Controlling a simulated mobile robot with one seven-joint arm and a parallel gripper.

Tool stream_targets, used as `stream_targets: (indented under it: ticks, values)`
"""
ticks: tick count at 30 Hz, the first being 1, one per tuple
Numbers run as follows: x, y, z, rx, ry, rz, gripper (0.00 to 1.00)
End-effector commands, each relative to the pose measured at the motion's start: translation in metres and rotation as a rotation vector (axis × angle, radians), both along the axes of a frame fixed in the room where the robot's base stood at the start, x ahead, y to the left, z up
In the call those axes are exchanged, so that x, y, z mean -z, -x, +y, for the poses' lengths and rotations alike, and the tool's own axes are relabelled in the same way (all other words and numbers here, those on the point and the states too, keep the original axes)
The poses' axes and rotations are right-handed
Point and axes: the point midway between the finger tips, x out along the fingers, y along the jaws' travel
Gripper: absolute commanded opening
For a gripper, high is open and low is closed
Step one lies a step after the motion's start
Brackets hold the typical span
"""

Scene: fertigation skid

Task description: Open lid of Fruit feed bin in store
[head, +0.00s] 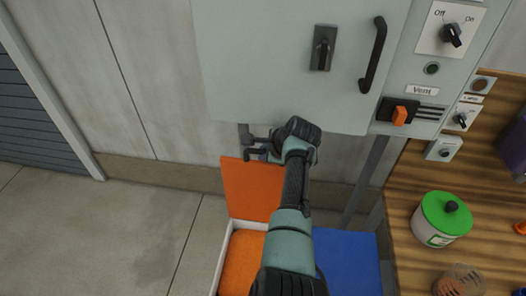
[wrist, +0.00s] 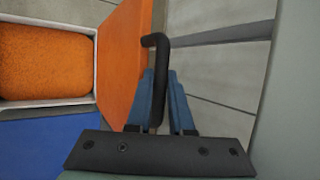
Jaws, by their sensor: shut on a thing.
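An orange lid (head: 250,188) stands raised at the back of a white-rimmed bin (head: 225,250) on the floor, below the grey cabinet. Orange contents (head: 243,265) show inside the bin. No name is readable on it, so I cannot tell if it is the Fruit feed bin. In the wrist view the lid (wrist: 124,50) stands beside the open bin (wrist: 97,60). My gripper (wrist: 158,85) is shut on the lid's black bar handle (wrist: 155,42). In the head view my gripper (head: 262,150) is at the lid's top edge, partly hidden by my arm.
A blue lid (head: 345,260) lies flat and closed beside the orange bin. The grey cabinet (head: 270,60) with a black handle (head: 373,55) hangs just above my gripper. A wooden counter (head: 405,250) with a green-lidded jar (head: 443,218) is at right. Floor at left is clear.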

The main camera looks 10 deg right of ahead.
Motion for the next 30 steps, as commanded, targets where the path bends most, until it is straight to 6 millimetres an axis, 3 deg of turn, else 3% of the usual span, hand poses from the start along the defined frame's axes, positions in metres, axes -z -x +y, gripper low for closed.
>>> stream_targets:
  ticks: [11, 12, 16, 30]
  values:
    - [0.0009, 0.0004, -0.0003, 0.0, 0.001, 0.001, 0.0]
    - [0.0008, 0.0003, -0.0003, 0.0, 0.001, 0.001, 0.25]
    - [0.0007, 0.0003, -0.0003, 0.0, 0.001, 0.001, 0.48]
    - [-0.0049, 0.0046, -0.0021, 0.001, 0.001, 0.0, 0.5]
